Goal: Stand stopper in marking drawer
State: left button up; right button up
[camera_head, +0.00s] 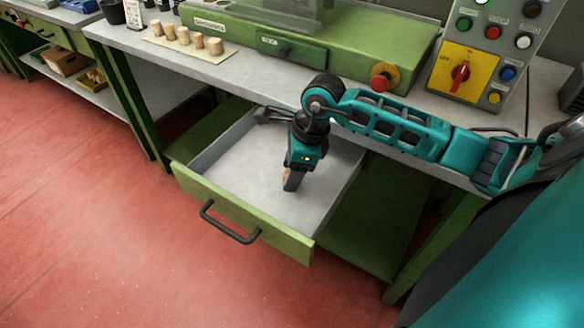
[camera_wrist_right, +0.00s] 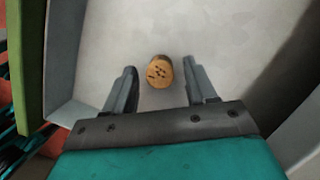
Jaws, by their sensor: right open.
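The green-fronted marking drawer (camera_head: 240,216) is pulled out below the bench, with a pale grey floor. My right gripper (camera_head: 291,184) reaches down into it and is open. In the right wrist view, a cork stopper (camera_wrist_right: 160,72) with dark specks on its round end face is between the open fingers of the right gripper (camera_wrist_right: 160,80). A gap shows on each side, so the fingers do not touch it. Its end face points towards the camera and it looks upright on the drawer floor. In the head view the gripper mostly hides it. My left gripper is not in view.
Several cork stoppers stand on a tan strip (camera_head: 165,41) on the bench top. A green machine (camera_head: 250,30) with a red button (camera_head: 384,76) and a control panel (camera_head: 470,72) are behind. The drawer's walls surround the gripper; its floor is otherwise clear.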

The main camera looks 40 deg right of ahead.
jog(key=shift+d+r, duration=0.1)
jog(key=shift+r, duration=0.4)
pick_arm(q)
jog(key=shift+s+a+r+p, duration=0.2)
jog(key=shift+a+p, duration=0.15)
jog(key=shift+p, duration=0.3)
pick_arm(e)
jog(key=v, duration=1.1)
jog(key=shift+r, duration=0.2)
